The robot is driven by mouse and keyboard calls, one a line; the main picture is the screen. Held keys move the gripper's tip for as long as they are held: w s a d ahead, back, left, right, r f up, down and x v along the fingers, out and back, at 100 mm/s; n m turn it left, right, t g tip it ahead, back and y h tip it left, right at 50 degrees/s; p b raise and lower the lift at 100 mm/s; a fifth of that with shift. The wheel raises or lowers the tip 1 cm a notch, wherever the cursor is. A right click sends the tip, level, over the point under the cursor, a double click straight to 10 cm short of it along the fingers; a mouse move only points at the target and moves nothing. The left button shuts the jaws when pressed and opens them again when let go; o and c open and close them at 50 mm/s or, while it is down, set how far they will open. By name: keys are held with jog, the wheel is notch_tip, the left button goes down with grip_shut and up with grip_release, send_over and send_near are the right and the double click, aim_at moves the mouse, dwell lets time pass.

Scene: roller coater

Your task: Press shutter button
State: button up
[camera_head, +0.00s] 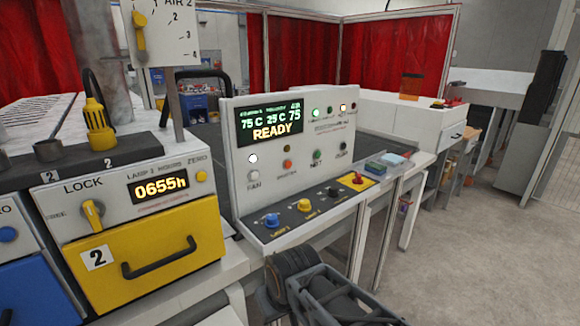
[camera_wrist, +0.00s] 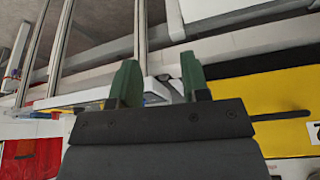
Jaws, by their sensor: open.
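The white control panel (camera_head: 290,150) stands in the middle of the head view. Its display reads READY. The fingertips are not clear in the head view, where part of my arm shows low in the middle. I see no contact with the panel.
Colored knobs (camera_head: 272,220) sit on the panel's sloping lower face, with a yellow-based red switch (camera_head: 357,181) at its right. A yellow drawer (camera_head: 150,262) with a black handle is to the left. The floor (camera_head: 480,260) at right is open.

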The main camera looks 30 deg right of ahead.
grip_shut()
dwell(1.3)
